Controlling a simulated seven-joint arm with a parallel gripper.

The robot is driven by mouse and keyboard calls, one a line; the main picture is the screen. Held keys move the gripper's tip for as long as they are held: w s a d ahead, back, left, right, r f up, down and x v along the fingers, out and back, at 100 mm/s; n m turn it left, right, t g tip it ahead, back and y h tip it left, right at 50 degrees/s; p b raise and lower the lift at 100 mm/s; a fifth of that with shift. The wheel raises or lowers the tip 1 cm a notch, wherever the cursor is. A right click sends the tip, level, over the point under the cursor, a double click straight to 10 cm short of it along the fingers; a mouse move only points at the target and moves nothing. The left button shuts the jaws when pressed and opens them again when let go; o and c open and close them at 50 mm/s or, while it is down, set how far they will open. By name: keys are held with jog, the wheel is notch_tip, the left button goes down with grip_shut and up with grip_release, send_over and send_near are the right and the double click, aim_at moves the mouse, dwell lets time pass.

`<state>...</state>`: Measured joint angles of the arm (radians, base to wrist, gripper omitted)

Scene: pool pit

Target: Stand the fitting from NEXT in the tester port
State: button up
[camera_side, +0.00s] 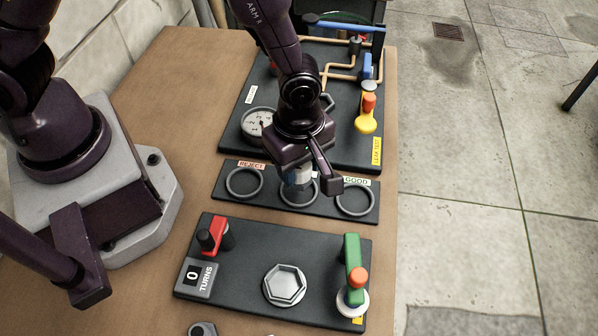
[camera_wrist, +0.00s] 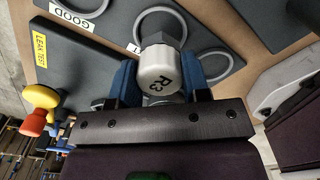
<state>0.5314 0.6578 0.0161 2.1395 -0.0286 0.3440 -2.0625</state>
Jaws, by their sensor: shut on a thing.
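My gripper (camera_side: 298,182) is shut on a fitting with a round white cap marked R3 (camera_wrist: 160,68). Its blue fingers grip the fitting from both sides in the wrist view (camera_wrist: 163,82). In the side view the fitting (camera_side: 299,175) shows only partly, at the middle ring (camera_side: 299,199) between REJECT and GOOD. I cannot tell whether it touches the plate. The middle ring's label is mostly hidden. The LEAK TEST board (camera_side: 345,148) lies behind; a dark hexagonal rim (camera_side: 328,103) on it, perhaps the tester port, is partly covered by my arm.
The REJECT ring (camera_side: 244,183) and GOOD ring (camera_side: 355,200) are empty. The back board carries a gauge (camera_side: 257,122), a yellow valve with orange knob (camera_side: 367,115) and copper pipes. The front board has a hexagonal socket (camera_side: 284,285), red lever (camera_side: 215,232) and green lever (camera_side: 353,262).

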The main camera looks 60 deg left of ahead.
notch_tip(320, 180, up, 6)
jog(key=shift+w+a+f, duration=0.1)
jog(key=shift+a+f, duration=0.05)
jog(key=w+a+f, duration=0.1)
jog(key=w+a, duration=1.3)
jog(key=w, duration=0.1)
jog(key=shift+a+f, duration=0.15)
jog(key=shift+f, duration=2.1)
jog(key=shift+f, duration=0.2)
jog(key=shift+f, duration=0.8)
jog(key=shift+f, duration=0.15)
